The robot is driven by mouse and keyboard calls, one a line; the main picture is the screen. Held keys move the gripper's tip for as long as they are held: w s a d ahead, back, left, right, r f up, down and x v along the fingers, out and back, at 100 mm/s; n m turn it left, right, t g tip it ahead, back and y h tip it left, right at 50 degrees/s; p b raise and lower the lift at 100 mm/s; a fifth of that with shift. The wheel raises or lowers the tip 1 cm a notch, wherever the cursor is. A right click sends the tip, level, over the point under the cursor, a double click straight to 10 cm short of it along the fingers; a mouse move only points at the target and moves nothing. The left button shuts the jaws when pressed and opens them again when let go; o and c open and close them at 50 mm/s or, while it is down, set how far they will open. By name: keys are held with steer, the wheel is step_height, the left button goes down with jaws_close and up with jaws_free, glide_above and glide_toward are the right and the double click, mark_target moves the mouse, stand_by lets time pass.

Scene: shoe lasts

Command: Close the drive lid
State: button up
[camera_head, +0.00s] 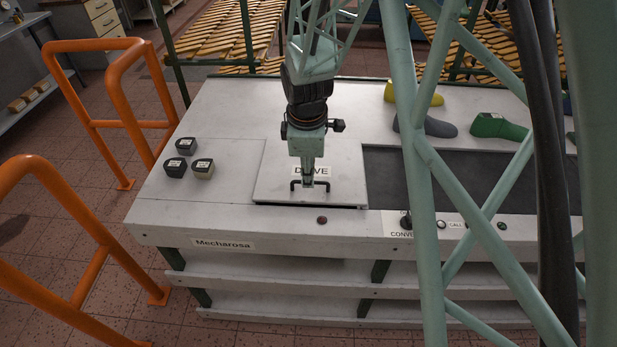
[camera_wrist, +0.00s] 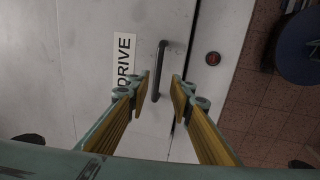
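The drive lid (camera_head: 275,165) is a light grey panel labelled DRIVE on the left part of the workbench. It lies nearly flat, with a dark line along its front edge; I cannot tell whether it is fully down. Its dark bar handle (camera_wrist: 162,55) is near that edge and also shows in the head view (camera_head: 295,184). My gripper (camera_head: 308,182) points down at the handle. In the wrist view my gripper (camera_wrist: 160,88) is open, its yellow-padded fingers on either side of the handle with visible gaps. Whether the fingertips reach handle height is unclear.
A red button (camera_head: 322,220) sits in front of the lid. Three small dark blocks (camera_head: 188,157) stand to the left. A dark conveyor belt (camera_head: 390,180) runs to the right, with yellow, grey and green shoe lasts (camera_head: 497,126) behind it. Orange rails (camera_head: 100,110) stand left.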

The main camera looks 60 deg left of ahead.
steer(key=shift+s+d+r, duration=0.1)
steer(key=shift+d+r, duration=0.05)
steer(key=shift+r, duration=0.65)
steer(key=shift+s+d+r, duration=0.1)
steer(key=shift+d+r, duration=0.05)
steer(key=shift+r, duration=0.6)
steer(key=shift+s+d+r, duration=0.1)
steer(key=shift+d+r, duration=0.05)
steer(key=shift+r, duration=0.65)
steer(key=shift+w, duration=0.1)
